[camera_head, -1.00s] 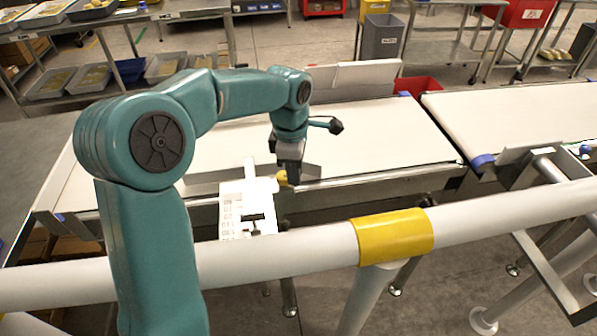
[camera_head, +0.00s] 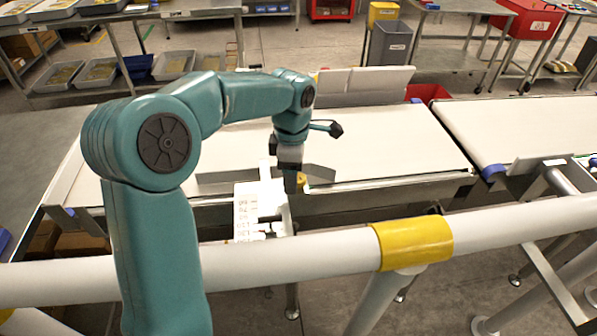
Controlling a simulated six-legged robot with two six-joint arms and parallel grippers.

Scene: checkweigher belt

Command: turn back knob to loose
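The side guide (camera_head: 228,177) lies along the near side of the belt. My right gripper is not in view.
A thick white rail (camera_head: 300,254) with a yellow sleeve (camera_head: 412,243) crosses in front, below my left arm. The pale belt (camera_head: 385,140) is empty. An upright grey panel (camera_head: 362,84) stands behind it. Shelves and bins are farther back.

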